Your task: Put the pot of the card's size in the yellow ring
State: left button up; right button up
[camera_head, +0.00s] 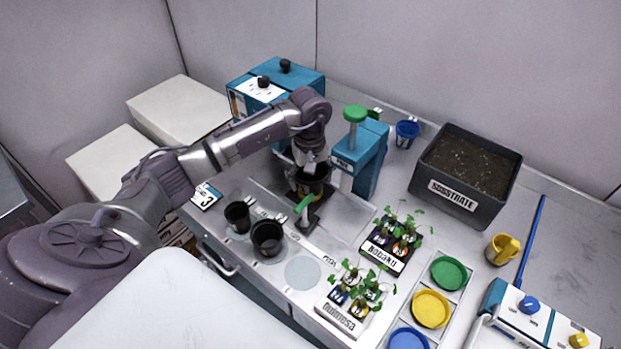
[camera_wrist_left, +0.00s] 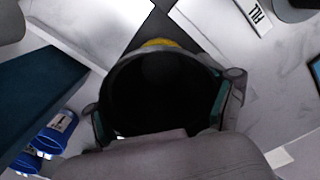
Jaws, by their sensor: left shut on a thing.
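My left gripper (camera_head: 312,167) is shut on a black pot (camera_head: 313,183). In the left wrist view, the pot (camera_wrist_left: 160,95) is upright between the two fingers, its dark inside facing the camera. A sliver of the yellow ring (camera_wrist_left: 160,43) shows past the pot's rim; the pot hides the rest, and I cannot tell whether it is seated or just above. Two other black pots, a smaller one (camera_head: 237,216) and a larger one (camera_head: 267,237), stand on the counter. A white and blue card (camera_head: 206,195) with a 3 lies behind them at the left. My right gripper is out of view.
A bare round spot (camera_head: 302,273) lies beside the larger pot. Seedling trays (camera_head: 390,258) and a substrate bin (camera_head: 452,203) are farther right.

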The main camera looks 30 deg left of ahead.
pick_arm(q)
jog(key=shift+f, duration=0.2)
jog(key=shift+s+f+b, duration=0.1)
jog(key=shift+f+b, duration=0.15)
jog(key=shift+b, duration=0.2)
jog(key=c, duration=0.5)
jog(key=shift+o, duration=0.2)
jog(key=shift+f, duration=0.1)
jog(key=o, duration=1.3)
jog(key=shift+f, duration=0.1)
